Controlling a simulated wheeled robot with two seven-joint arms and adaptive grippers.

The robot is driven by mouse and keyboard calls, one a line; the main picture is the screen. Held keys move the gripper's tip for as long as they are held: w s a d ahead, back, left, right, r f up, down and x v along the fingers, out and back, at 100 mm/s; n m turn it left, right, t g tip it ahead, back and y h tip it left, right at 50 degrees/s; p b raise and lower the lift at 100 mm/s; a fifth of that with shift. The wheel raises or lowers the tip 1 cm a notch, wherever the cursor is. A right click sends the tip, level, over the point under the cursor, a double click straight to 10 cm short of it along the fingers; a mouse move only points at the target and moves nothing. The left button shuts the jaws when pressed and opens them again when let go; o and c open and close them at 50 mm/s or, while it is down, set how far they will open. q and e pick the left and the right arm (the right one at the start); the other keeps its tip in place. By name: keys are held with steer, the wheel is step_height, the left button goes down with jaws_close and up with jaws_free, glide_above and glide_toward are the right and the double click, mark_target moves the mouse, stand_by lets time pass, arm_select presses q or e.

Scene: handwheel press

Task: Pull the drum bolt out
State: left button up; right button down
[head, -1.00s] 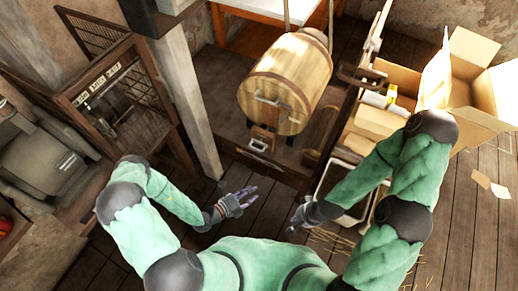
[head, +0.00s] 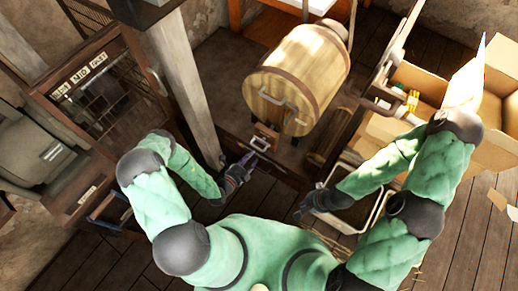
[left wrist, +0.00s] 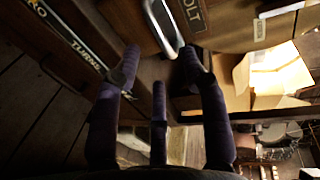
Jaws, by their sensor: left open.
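The wooden drum (head: 290,85) rests on its stand at the top middle of the head view. Below it, at the stand's front edge, is a small metal handle (head: 260,144). In the left wrist view this bolt handle (left wrist: 163,24) is a pale metal loop beside a plate (left wrist: 192,12) reading "BOLT". My left gripper (head: 244,166) is just in front of the handle; in the wrist view its spread fingers (left wrist: 162,58) point at it, with the loop between the upper fingertips. It is empty; contact cannot be told. My right gripper (head: 303,208) hangs apart to the right.
A wooden post (head: 185,90) stands left of the drum. A caged wooden cabinet (head: 95,85) is at the left. Cardboard boxes (head: 432,85) stand at the right. Another plate reading "TURN" (left wrist: 82,52) shows in the wrist view.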

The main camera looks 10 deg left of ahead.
mark_target(258, 148)
arm_select(q)
steer(key=b+x, duration=0.1)
steer(key=x, duration=0.6)
steer(key=shift+b, duration=0.3)
jaws_close()
